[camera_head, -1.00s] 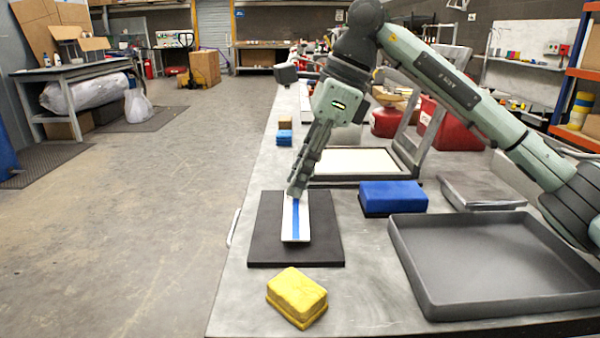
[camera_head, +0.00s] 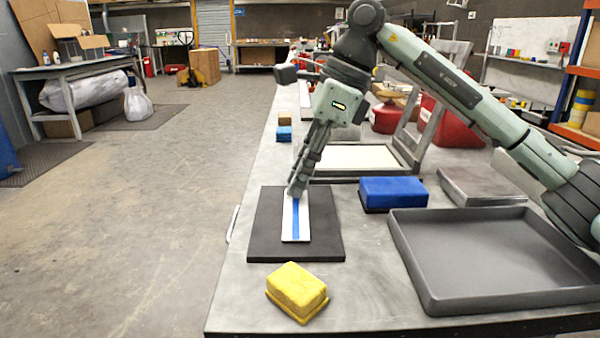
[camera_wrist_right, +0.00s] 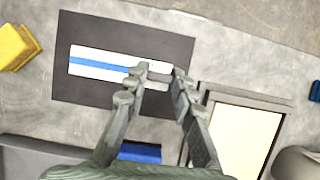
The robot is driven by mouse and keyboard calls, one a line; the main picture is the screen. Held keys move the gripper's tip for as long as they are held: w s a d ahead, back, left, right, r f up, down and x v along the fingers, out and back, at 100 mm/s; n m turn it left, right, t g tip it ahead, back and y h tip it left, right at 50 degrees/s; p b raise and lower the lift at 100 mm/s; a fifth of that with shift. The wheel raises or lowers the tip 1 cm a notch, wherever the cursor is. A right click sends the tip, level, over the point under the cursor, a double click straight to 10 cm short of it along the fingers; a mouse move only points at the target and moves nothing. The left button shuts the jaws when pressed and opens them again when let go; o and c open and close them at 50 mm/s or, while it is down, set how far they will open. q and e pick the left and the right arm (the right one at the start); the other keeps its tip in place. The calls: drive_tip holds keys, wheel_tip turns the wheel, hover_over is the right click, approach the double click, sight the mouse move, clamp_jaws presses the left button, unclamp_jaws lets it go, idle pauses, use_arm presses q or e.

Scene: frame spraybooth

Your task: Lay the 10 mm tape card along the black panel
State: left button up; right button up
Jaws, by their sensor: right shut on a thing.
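The tape card, white with a blue stripe down its middle (camera_head: 297,222), is over the black panel (camera_head: 330,240), its long side running along the panel's long side. It lies flat on the panel or just above it; I cannot tell which. My right gripper (camera_head: 294,192) is shut on the card's far end, pointing down. In the right wrist view the card (camera_wrist_right: 95,72) reaches from between the fingertips (camera_wrist_right: 156,82) towards the left, with bare black panel (camera_wrist_right: 80,35) around it. My left gripper is not in view.
A yellow block (camera_head: 297,291) sits in front of the panel, a blue block (camera_head: 392,194) to its right. A grey tray (camera_head: 440,308) fills the front right. A framed white screen (camera_head: 352,160) lies behind the panel. The bench's left edge is close to the panel.

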drive_tip(key=o, duration=1.4)
drive_tip(key=shift+r+p, duration=2.1)
drive_tip(key=shift+r, duration=0.95)
